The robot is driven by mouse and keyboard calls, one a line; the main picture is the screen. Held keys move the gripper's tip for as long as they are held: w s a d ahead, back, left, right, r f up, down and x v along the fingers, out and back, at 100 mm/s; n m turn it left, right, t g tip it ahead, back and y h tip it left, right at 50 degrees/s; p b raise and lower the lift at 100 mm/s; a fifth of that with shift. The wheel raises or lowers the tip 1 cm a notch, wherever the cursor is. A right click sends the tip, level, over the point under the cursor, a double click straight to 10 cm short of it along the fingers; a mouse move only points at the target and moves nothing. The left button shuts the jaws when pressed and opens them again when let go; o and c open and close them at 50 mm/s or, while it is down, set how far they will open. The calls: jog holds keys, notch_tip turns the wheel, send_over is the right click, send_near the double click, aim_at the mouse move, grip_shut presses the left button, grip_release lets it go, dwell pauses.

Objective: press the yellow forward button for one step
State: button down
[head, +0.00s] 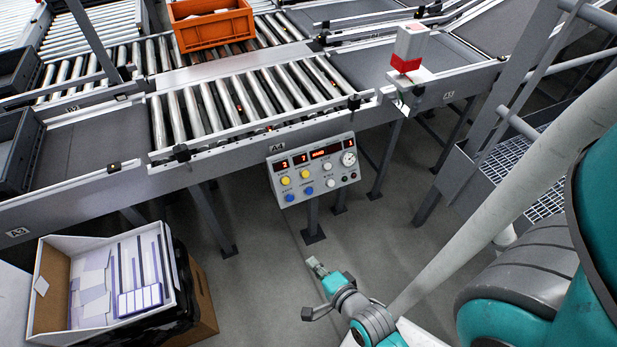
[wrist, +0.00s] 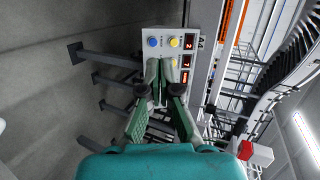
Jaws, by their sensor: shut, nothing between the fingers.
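A light grey control panel (head: 313,168) hangs on the front of the conveyor below the A4 label. Two yellow buttons sit in it, a left one (head: 285,180) and a right one (head: 304,173), each above a blue button. Their small labels cannot be read, so I cannot tell which is forward. My gripper (head: 315,267) is below and in front of the panel, apart from it in the head view. In the wrist view its green fingers (wrist: 161,82) are shut and empty, pointing at the panel (wrist: 166,33) and covering part of it. One yellow button (wrist: 174,42) shows clearly there.
An orange crate (head: 212,25) sits on the rollers. An open cardboard box (head: 50,290) is at the lower left. Steel legs stand below the conveyor.

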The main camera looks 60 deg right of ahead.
aim_at(306, 175)
jog(key=w+d+f+m+g, duration=0.1)
jog(key=w+d+m, duration=0.5)
jog(key=d+m, duration=0.4)
jog(key=w+d+f+m+g+h, duration=0.1)
jog(key=w+d+m, duration=0.5)
jog(key=d+m, duration=0.4)
jog(key=d, duration=0.3)
jog(key=shift+w+d+f+h, duration=0.15)
jog(key=shift+d+f+h, duration=0.05)
jog(key=shift+f+h, duration=0.15)
jog(key=x, duration=1.4)
jog(key=shift+f, duration=0.1)
